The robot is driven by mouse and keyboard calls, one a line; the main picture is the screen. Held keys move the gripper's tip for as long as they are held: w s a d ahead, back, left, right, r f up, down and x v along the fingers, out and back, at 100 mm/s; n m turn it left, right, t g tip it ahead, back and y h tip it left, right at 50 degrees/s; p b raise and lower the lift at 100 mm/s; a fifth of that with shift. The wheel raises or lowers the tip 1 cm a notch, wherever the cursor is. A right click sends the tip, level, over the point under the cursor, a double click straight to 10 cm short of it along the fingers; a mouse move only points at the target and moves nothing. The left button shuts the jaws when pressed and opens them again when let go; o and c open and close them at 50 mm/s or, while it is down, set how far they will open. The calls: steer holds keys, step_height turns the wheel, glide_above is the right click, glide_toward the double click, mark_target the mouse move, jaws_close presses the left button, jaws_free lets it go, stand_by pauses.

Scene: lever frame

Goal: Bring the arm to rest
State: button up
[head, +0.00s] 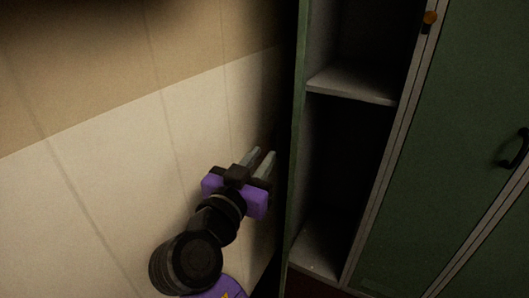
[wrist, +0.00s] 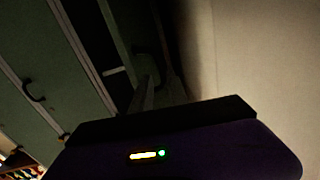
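My gripper (head: 262,155) is in the middle of the head view, at the end of my dark arm with its purple housing. Its two pale fingers point up and away, with a narrow dark gap between them and nothing seen in it. It hangs beside the left side of an open green locker (head: 299,130), in front of the wall (head: 120,200). I cannot tell whether the fingertips touch the locker. In the wrist view the purple housing fills the bottom, and the fingers are dark and hard to make out.
The open locker has a pale shelf (head: 352,87) and looks empty. To its right is a closed green door (head: 455,130) with a black handle (head: 515,149). An orange round knob (head: 430,17) sits at the top. The wall is close on the left.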

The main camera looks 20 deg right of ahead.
steer(key=shift+f, duration=0.1)
steer(key=s+d+f+n+y, duration=0.1)
steer(key=s+f+n+y, duration=0.3)
steer(key=f, duration=0.7)
steer(key=s+d+f+n+y, duration=0.1)
steer(key=s+f+n+y, duration=0.25)
steer(key=f, duration=0.65)
steer(key=s+d+f+n+y, duration=0.15)
steer(key=s+f, duration=0.25)
steer(key=s, duration=0.5)
steer(key=s+f+n+y, duration=0.1)
steer(key=s+f+y, duration=0.25)
steer(key=s, duration=0.65)
steer(key=s+d+r+m+h, duration=0.15)
steer(key=s+r, duration=0.25)
steer(key=s, duration=0.4)
steer(key=s+d+r, duration=0.2)
steer(key=s+r, duration=0.2)
steer(key=s, duration=0.4)
step_height(320, 180, up, 20)
steer(key=p, duration=1.9)
steer(key=shift+r+t+p, duration=0.2)
steer(key=shift+t+p, duration=0.15)
steer(key=shift+t, duration=0.05)
